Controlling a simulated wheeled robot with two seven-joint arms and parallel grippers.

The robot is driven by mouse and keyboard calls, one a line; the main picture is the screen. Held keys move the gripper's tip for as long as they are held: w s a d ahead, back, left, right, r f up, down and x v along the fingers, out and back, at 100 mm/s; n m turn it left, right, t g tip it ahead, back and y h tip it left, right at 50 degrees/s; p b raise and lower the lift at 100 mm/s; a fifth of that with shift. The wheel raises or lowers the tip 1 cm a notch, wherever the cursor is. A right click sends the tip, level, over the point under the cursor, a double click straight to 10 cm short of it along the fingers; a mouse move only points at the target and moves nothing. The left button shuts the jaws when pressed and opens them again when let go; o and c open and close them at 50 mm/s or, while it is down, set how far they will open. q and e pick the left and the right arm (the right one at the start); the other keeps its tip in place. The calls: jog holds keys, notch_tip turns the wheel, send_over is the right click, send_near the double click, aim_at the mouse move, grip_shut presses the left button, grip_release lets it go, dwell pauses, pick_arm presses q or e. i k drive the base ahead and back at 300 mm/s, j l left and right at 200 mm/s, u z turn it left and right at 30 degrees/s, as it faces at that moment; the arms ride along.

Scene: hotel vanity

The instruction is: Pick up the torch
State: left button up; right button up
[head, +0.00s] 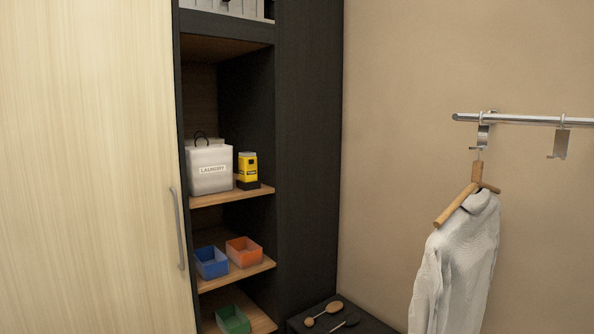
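A yellow and black upright object (247,168) stands on the upper wooden shelf of the open dark cabinet, in the head view. It may be the torch, but it is too small to be sure. It stands just right of a white laundry bag (209,170), near the shelf's front right. Neither of my grippers shows in the head view.
A pale wooden door (85,170) with a grey handle (177,228) is left of the opening. Lower shelves hold blue (211,262), orange (243,251) and green (232,319) bins. At right, a white garment (458,265) hangs from a metal rail (520,119). A dark low unit (363,325) carries brush-like items.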

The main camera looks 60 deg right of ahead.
aim_at(248, 173)
jog(key=z, duration=1.6)
jog(key=i+l, duration=0.1)
